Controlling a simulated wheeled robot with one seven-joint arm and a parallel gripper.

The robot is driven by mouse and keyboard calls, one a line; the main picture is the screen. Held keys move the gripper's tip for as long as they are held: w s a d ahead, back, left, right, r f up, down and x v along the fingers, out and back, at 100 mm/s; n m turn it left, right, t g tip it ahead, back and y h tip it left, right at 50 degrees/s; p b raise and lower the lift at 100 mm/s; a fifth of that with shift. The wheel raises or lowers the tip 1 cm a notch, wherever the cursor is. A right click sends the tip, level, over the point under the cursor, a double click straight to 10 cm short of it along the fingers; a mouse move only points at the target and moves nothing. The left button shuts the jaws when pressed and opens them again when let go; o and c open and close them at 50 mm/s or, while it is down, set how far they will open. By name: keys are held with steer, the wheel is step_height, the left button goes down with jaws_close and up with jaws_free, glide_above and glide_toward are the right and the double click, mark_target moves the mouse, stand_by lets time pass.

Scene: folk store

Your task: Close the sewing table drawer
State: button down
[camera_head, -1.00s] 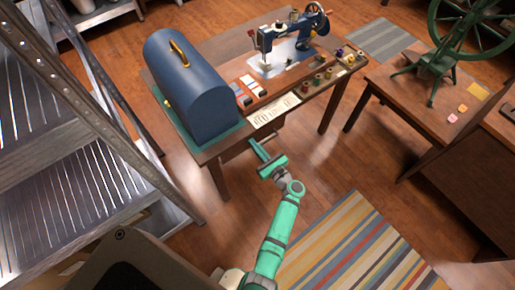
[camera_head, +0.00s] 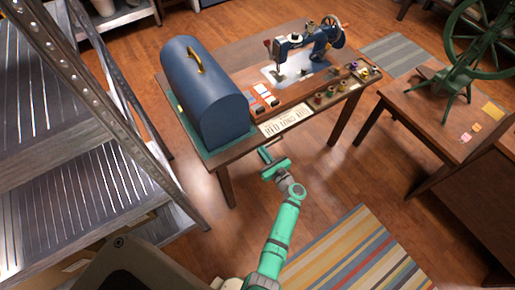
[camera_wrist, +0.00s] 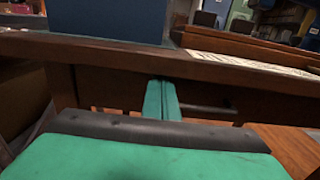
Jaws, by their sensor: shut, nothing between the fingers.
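The sewing table (camera_head: 232,152) is a brown wooden table in the head view, with its near edge facing me. In the wrist view its tabletop edge (camera_wrist: 110,47) runs across the picture. Below the edge is a dark wooden front, the drawer (camera_wrist: 260,105), with a dark bar handle (camera_wrist: 208,109). I cannot tell how far the drawer stands out. My gripper (camera_head: 264,152) is at the table's near edge, low, with its green fingers together and empty. In the wrist view the fingertips (camera_wrist: 162,86) point at the drawer front, left of the handle; contact is unclear.
On the table stand a blue domed case (camera_head: 208,95), a blue sewing machine (camera_head: 304,48) and several spools. A metal shelf (camera_head: 75,190) is at left. A green spinning wheel (camera_head: 455,75) is on another table at right. A striped rug (camera_head: 360,250) lies on the floor.

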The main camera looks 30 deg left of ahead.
steer(key=shift+w+a+r, duration=0.15)
steer(key=shift+a, duration=0.3)
steer(key=v, duration=1.5)
